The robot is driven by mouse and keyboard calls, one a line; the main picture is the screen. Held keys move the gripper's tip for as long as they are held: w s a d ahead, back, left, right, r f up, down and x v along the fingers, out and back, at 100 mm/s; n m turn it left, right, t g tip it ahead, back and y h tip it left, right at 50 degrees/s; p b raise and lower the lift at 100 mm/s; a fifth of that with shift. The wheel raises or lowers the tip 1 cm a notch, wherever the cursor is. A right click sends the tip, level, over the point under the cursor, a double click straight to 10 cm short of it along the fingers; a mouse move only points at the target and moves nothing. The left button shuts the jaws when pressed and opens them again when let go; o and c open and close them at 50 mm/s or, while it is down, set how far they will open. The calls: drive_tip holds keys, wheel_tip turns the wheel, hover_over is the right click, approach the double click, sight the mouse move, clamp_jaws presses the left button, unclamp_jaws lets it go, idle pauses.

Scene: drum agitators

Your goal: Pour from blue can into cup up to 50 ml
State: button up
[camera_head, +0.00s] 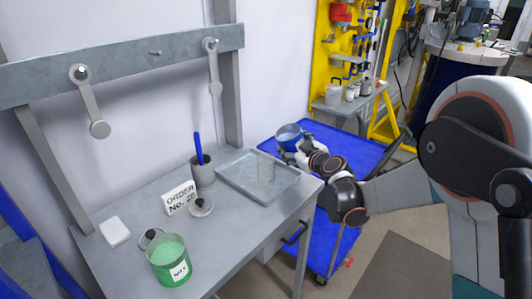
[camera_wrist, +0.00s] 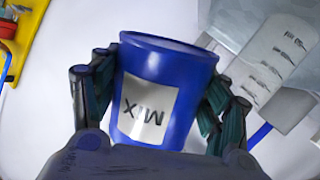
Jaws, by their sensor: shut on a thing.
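My gripper (camera_head: 294,148) is shut on the blue can (camera_head: 288,138), with its fingers on both sides of the can. In the wrist view the blue can (camera_wrist: 160,90) fills the middle between the fingers (camera_wrist: 160,100), and its white MIX label appears upside down. The clear graduated cup (camera_head: 266,168) stands upright on the grey tray (camera_head: 232,174). The can is held apart from the cup, to its right and farther back. The cup also shows at the right of the wrist view (camera_wrist: 268,62). I cannot see how full the can or the cup is.
A blue cart (camera_head: 345,150) stands right of the table.

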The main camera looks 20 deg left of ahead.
sight(285, 137)
drive_tip(key=shift+s+a+r+n+h+p, duration=0.1)
drive_tip(key=shift+a+r+n+h+p, duration=0.1)
drive_tip(key=shift+r+p, duration=0.2)
drive_tip(key=shift+s+a+r+n+h+p, duration=0.1)
drive_tip(key=shift+r+n+p, duration=0.1)
drive_tip(key=shift+r+p, duration=0.15)
idle(0.8)
drive_tip(key=shift+s+a+r+n+t+p, duration=0.3)
drive_tip(key=shift+a+r+n+p, duration=0.2)
drive_tip(key=shift+n+p, duration=0.2)
idle(1.8)
drive_tip(key=shift+f+n+h, duration=0.15)
drive_tip(key=shift+n+h, duration=0.35)
idle(2.2)
drive_tip(key=shift+m, duration=0.3)
drive_tip(key=shift+w+d+f+m+y+b, duration=0.2)
drive_tip(key=shift+d+m+y+b, duration=0.1)
drive_tip(key=shift+m+y+b, duration=0.15)
drive_tip(key=shift+w+d+f+m+b, duration=0.15)
drive_tip(key=shift+d+f+m+b, duration=0.15)
drive_tip(key=shift+f+b, duration=0.25)
drive_tip(key=shift+w+d+f+m+b, duration=0.15)
drive_tip(key=shift+d+f+m+b, duration=0.05)
drive_tip(key=shift+f+m+b, duration=0.25)
drive_tip(key=shift+r, duration=0.1)
